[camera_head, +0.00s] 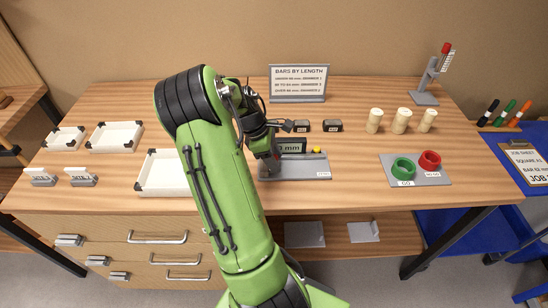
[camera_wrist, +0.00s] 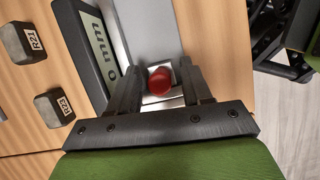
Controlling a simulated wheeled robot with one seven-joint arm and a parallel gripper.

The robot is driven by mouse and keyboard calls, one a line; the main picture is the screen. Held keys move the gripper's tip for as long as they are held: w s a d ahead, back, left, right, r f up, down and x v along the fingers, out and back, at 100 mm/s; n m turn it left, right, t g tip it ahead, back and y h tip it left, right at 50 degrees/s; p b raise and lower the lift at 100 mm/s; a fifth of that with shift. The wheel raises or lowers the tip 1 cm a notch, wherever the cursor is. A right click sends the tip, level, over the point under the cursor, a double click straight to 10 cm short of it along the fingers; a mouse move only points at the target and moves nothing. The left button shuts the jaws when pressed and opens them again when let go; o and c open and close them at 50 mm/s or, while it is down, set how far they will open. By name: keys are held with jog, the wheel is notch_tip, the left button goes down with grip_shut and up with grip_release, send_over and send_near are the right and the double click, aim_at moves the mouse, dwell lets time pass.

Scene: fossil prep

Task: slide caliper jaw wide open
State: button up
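The caliper has a flat grey base (camera_head: 310,171) on the bench, with a dark display (camera_head: 291,146) along its back edge. The visible part of the display reads "0 mm"; my arm hides its left end. A round red knob (camera_wrist: 160,84) stands on the caliper in the wrist view. My gripper (camera_wrist: 161,76) is open, with one finger on each side of the red knob and a small gap showing on both sides. In the head view my gripper (camera_head: 271,160) is low over the left part of the caliper. The jaw itself is mostly hidden.
Two dark bars (camera_head: 302,126) (camera_head: 333,126) lie behind the caliper, labelled R21 (camera_wrist: 24,43) and R23 (camera_wrist: 55,107) in the wrist view. White trays (camera_head: 160,188) stand at left. Cream cylinders (camera_head: 400,121) and a green ring (camera_head: 403,168) and red ring (camera_head: 430,161) stand at right.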

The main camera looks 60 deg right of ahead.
grip_shut()
jog(key=shift+s+d, duration=0.1)
jog(key=s+d, duration=0.1)
jog(key=s, duration=0.1)
jog(key=s+d, duration=0.1)
jog(key=s, duration=0.2)
jog(key=s+d+p, duration=0.1)
jog(key=s+d, duration=0.1)
jog(key=shift+s, duration=0.3)
jog(key=shift+o, duration=0.6)
grip_release()
jog(key=shift+r, duration=0.15)
